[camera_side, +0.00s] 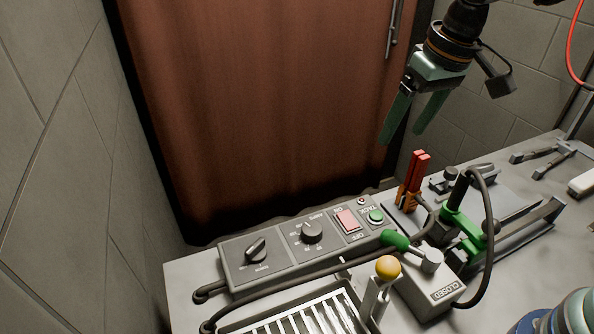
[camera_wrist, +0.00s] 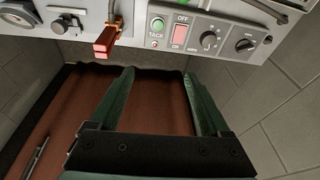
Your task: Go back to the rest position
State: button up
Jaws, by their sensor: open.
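My gripper (camera_side: 408,122) has two green fingers and hangs in the air at the upper right of the side view, above the bench and in front of the brown curtain. In the wrist view my gripper (camera_wrist: 158,78) has its fingers spread wide apart with nothing between them. The fingers touch nothing that I can see. The wrist view shows the brown curtain (camera_wrist: 158,112) behind the fingers and the edge of the bench above them.
A grey control box (camera_side: 283,262) with dials, a red switch and a green button lies along the bench's back edge. Air around my gripper is clear.

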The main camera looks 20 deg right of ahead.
jog(key=s+d+t, duration=0.1)
jog(key=s+d, duration=0.1)
jog(key=d, duration=0.1)
jog(key=s+d+t, duration=0.1)
jog(key=s+d, duration=0.1)
jog(key=d, duration=0.2)
jog(key=s+d+t, duration=0.1)
jog(key=s+d, duration=0.2)
jog(key=shift+d+r+m+h, duration=0.25)
jog(key=shift+r+m+h, duration=0.1)
jog(key=shift+m+h, duration=0.05)
jog(key=shift+s+d+f, duration=0.15)
jog(key=shift+d, duration=0.1)
